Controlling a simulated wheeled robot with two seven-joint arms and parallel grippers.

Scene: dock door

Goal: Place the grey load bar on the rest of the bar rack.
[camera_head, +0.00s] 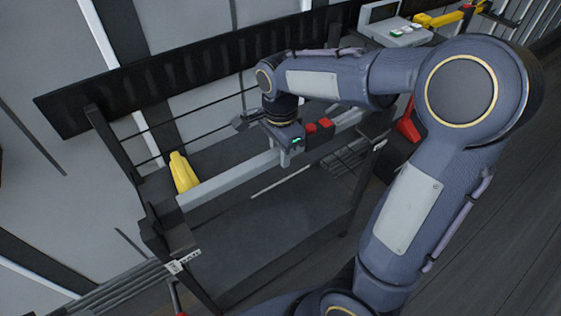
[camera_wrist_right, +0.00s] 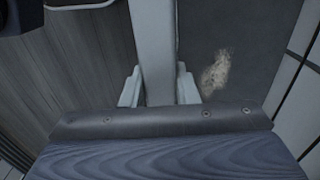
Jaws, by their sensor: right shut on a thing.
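The grey load bar (camera_head: 228,179) is a long, pale, square-edged beam. In the head view it runs slantwise across the dark bar rack (camera_head: 165,235), its left end close to the rack's left side. I cannot tell whether it touches the rack or hangs just above it. My right gripper (camera_head: 287,158) is shut on the bar near its middle, coming from above. In the right wrist view the bar (camera_wrist_right: 153,45) passes between the two pale fingers (camera_wrist_right: 158,90). My left gripper is not in view.
A yellow object (camera_head: 183,172) stands behind the bar's left part. Red blocks (camera_head: 318,127) show beside my right wrist. A grey device (camera_head: 395,32) sits at the back right. Several bars (camera_head: 120,290) lie at the lower left. My right arm hides much of the right side.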

